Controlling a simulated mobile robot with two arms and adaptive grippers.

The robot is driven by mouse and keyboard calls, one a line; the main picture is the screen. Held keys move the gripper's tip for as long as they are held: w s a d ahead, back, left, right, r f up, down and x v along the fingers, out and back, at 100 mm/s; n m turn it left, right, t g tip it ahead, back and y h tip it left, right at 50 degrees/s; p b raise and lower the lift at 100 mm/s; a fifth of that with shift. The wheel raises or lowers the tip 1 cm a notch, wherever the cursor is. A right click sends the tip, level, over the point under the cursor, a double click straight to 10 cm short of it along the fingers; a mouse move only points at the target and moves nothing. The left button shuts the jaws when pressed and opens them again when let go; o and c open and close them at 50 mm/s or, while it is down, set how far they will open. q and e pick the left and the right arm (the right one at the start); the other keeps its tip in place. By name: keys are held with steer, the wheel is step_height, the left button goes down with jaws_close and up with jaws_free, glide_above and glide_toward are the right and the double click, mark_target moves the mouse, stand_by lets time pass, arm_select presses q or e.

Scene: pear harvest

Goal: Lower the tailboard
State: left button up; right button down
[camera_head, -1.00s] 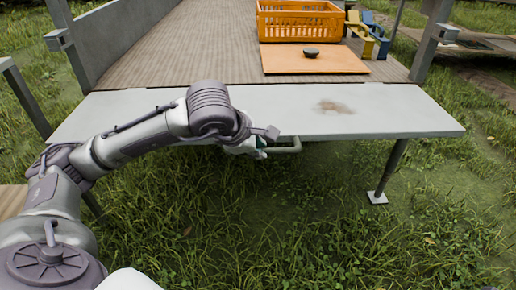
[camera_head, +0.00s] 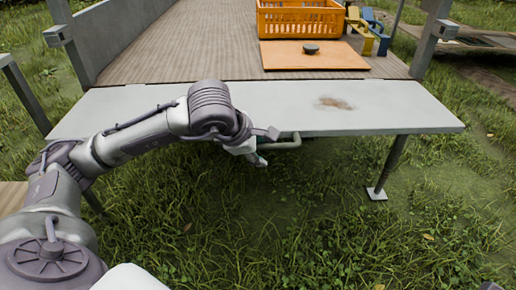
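The tailboard (camera_head: 385,108) is a flat light-grey panel with a brown stain. It lies level at the end of the wooden deck, with a grey leg (camera_head: 388,168) under its right side standing on a foot plate. A grey bar handle (camera_head: 287,144) sticks out below the middle of its front edge. My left arm reaches in from the left across the tailboard's front edge. My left gripper (camera_head: 259,159) is just left of the handle, pointing down and right. It looks apart from the handle, and its fingers are too small and partly hidden to read. My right gripper is not in view.
An orange crate (camera_head: 300,22) stands on the wooden deck (camera_head: 170,50) behind an orange board (camera_head: 312,61) with a dark knob. Blue and yellow items (camera_head: 368,38) are to its right. Grey posts (camera_head: 432,40) flank the deck. The grass in front is clear.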

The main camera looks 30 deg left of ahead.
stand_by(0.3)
arm_select(q)
steer(key=v, duration=1.2)
